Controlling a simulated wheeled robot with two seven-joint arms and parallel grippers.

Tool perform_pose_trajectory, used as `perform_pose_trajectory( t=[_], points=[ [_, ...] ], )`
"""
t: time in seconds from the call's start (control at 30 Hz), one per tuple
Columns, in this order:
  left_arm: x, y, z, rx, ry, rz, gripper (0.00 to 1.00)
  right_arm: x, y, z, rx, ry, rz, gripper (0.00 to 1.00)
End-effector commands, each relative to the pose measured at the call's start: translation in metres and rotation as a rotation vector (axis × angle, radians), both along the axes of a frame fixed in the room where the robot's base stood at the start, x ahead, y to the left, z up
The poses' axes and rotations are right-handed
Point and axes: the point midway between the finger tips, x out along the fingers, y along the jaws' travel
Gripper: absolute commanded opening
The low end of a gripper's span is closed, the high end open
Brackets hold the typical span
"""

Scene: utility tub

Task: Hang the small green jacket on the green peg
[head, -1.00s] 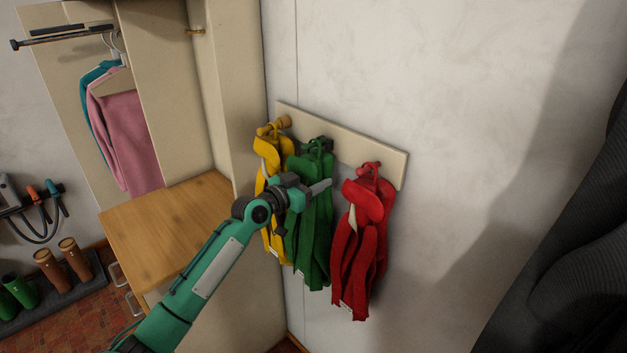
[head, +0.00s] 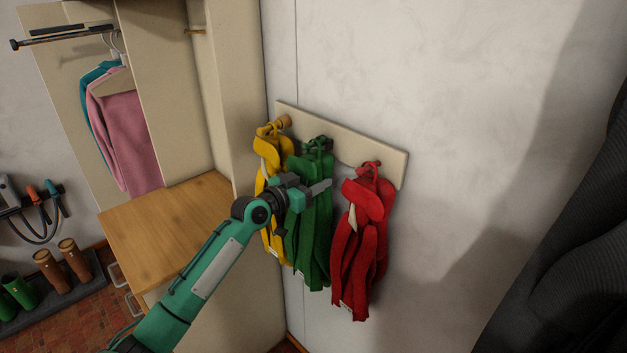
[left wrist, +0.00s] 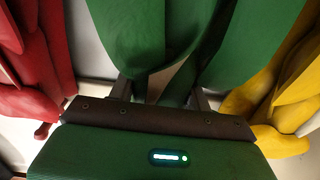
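The small green jacket (head: 318,235) hangs at the middle of the wall rack, its top at the green peg (head: 320,143). A yellow jacket (head: 270,178) hangs to its left and a red jacket (head: 366,240) to its right. My left gripper (head: 318,188) is in front of the green jacket's upper part. In the left wrist view its two fingers (left wrist: 161,92) stand apart, with green cloth (left wrist: 135,35) close beyond them; I cannot tell whether they touch it. My right gripper is not in view.
The cream peg board (head: 340,135) is fixed to the pale wall. A wooden-topped cabinet (head: 165,225) stands left, with clothes on a rail above it. Boots (head: 50,268) stand on a mat at lower left. Dark ribbed cloth (head: 570,240) fills the right edge.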

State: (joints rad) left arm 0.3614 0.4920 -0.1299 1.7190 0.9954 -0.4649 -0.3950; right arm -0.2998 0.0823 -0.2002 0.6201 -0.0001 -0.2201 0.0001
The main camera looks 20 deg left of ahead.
Motion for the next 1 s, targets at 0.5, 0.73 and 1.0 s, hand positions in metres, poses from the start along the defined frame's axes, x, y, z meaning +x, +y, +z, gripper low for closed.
perform_pose_trajectory(
  t=[0.5, 0.73, 1.0],
  points=[
    [-0.005, 0.002, -0.003, 0.002, 0.003, 0.0, 0.74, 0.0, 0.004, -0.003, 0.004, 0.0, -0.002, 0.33],
    [-0.04, 0.017, -0.007, 0.005, 0.002, 0.001, 0.74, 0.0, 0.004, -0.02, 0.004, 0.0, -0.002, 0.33],
    [-0.092, 0.039, -0.006, 0.004, 0.005, 0.0, 0.74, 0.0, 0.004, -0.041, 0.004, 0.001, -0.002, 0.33]
  ],
)
